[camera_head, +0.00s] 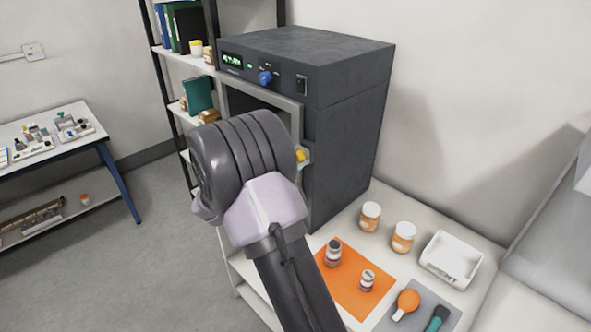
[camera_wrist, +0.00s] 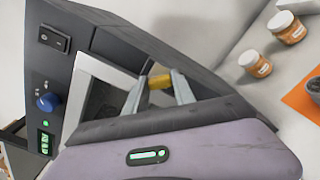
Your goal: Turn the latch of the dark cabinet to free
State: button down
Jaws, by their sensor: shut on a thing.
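The dark cabinet (camera_head: 345,130) stands on the white table, with a green display and a blue knob on its upper front. Its front also shows in the wrist view (camera_wrist: 75,30). The yellow latch (camera_head: 301,155) is at the right edge of the light door frame. In the wrist view the yellow latch (camera_wrist: 158,82) lies between the two fingers of my gripper (camera_wrist: 162,78), which is shut on it. In the head view my wrist hides the fingers and much of the cabinet front. The latch's exact angle is hard to tell.
An orange mat (camera_head: 350,290) with two small jars lies right of my arm. Two orange-labelled jars (camera_head: 370,216), a white tray (camera_head: 451,259), and a grey mat with an orange-headed tool stand beyond. A shelf (camera_head: 180,55) is behind the cabinet's left; floor there is clear.

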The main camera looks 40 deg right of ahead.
jog(key=m+b, duration=0.8)
jog(key=b, duration=0.3)
jog(key=shift+f, duration=0.15)
jog(key=shift+m, duration=0.3)
jog(key=c, duration=1)
grip_release()
jog(key=shift+c, duration=0.2)
jog(key=s+a+p, duration=0.1)
jog(key=a+p, duration=0.3)
jog(key=a, duration=1.3)
jog(key=shift+s+a, duration=0.2)
jog(key=shift+a, duration=0.05)
